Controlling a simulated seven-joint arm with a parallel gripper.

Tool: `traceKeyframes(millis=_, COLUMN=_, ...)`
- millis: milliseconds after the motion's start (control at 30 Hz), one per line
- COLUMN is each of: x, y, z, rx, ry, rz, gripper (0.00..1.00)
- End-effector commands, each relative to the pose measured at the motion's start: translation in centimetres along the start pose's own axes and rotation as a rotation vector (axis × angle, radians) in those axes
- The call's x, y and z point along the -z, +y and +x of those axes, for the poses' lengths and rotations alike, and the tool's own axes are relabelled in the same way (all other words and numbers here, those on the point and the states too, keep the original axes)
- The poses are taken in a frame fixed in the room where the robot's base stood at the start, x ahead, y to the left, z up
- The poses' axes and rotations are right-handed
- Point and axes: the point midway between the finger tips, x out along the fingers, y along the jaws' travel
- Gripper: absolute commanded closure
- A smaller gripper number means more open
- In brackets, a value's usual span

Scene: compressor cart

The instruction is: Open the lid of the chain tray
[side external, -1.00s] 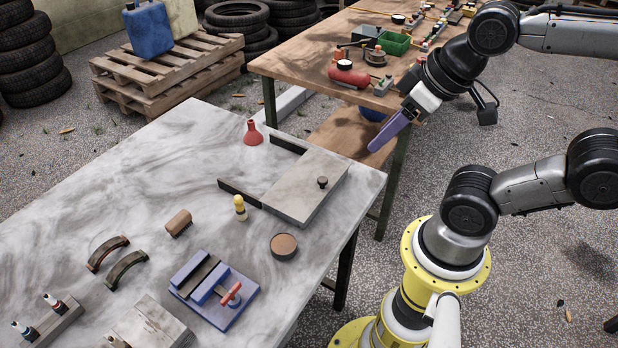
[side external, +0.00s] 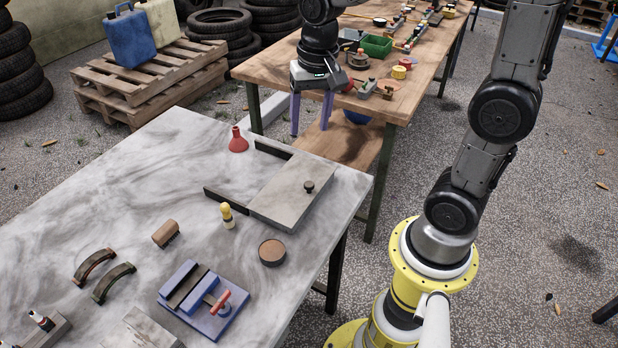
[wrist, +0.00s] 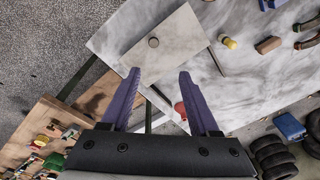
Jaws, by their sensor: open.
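The chain tray (side external: 229,200) sits near the right corner of the marble-topped table, its dark walls showing beside a flat grey lid (side external: 284,200). A small dark knob (side external: 309,186) stands on the lid; it also shows in the wrist view (wrist: 153,42). The lid looks flat, and I cannot see into the tray under it. My gripper (side external: 312,115) has two purple fingers pointing down, spread apart with nothing between them. It hangs beyond the tray, near the wooden table's front edge. In the wrist view my gripper (wrist: 160,72) has the knob ahead of its fingertips.
A red funnel (side external: 238,141) stands close behind the tray. A yellow-topped bottle (side external: 227,215), a round brown-topped disc (side external: 272,252) and a blue vise (side external: 205,300) lie in front. The wooden table (side external: 270,72) behind holds a green bin (side external: 377,46) and many small parts.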

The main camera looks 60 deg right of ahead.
Motion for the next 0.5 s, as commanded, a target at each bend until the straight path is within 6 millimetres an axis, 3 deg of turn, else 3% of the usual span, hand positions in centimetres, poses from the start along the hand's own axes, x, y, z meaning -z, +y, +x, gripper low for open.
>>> traceKeyframes(millis=100, x=1.0, y=0.1, z=2.2, rx=-0.041, ry=-0.054, rz=0.019, gripper=0.39)
traceKeyframes(millis=500, x=0.8, y=0.8, z=6.3, rx=-0.070, ry=-0.093, rz=0.032, gripper=0.39)
